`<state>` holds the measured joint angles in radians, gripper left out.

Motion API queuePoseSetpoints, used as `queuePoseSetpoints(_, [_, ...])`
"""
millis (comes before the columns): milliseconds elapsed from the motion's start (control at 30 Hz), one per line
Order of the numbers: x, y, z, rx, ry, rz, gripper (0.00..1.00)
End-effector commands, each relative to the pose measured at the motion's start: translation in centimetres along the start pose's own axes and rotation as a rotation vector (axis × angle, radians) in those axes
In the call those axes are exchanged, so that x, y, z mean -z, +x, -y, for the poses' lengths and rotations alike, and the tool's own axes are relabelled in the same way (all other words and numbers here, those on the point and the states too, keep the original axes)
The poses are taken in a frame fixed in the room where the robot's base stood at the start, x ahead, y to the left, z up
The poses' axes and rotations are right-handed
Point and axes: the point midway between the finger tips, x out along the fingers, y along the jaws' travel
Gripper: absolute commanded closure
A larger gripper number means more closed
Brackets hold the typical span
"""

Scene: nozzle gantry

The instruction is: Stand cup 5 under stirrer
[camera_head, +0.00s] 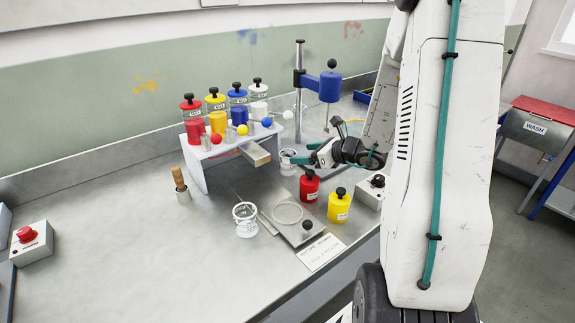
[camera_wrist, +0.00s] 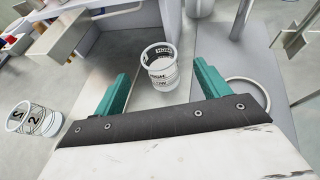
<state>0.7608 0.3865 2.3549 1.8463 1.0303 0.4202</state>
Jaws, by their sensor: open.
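A clear cup with dark print (camera_head: 288,160) stands upright beside the left edge of the stirrer's base. It shows in the wrist view (camera_wrist: 160,72) ahead of and between my fingertips; contact cannot be told. A second clear printed cup (camera_head: 245,221) stands on the open bench, and appears at the left of the wrist view (camera_wrist: 38,121). I cannot tell surely which is cup 5. The stirrer (camera_head: 330,86) is a blue motor on a post with a thin shaft pointing down. My gripper (camera_head: 318,156) has green fingers, open and empty, near the stirrer; it also shows in the wrist view (camera_wrist: 160,72).
A white rack (camera_head: 197,165) with coloured bottles stands at the back left. A red bottle (camera_head: 309,187), a yellow bottle (camera_head: 339,207) and a plate with a ring (camera_head: 300,228) stand in front. A red stop button box (camera_head: 31,240) is far left. The front left bench is clear.

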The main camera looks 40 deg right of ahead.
Motion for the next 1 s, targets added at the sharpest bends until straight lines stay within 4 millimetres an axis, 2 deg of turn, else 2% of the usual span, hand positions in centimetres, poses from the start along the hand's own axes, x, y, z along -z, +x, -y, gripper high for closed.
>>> queuePoseSetpoints(500, [-0.1,6.7,-0.2,-0.005,-0.003,0.000,0.25])
queuePoseSetpoints(800, [-0.1,7.2,-0.1,-0.003,-0.003,0.001,0.25])
queuePoseSetpoints(900, [-0.1,7.2,-0.2,-0.003,-0.003,0.001,0.53])
queuePoseSetpoints(1000, [-0.1,7.2,-0.2,-0.003,-0.003,0.001,0.76])
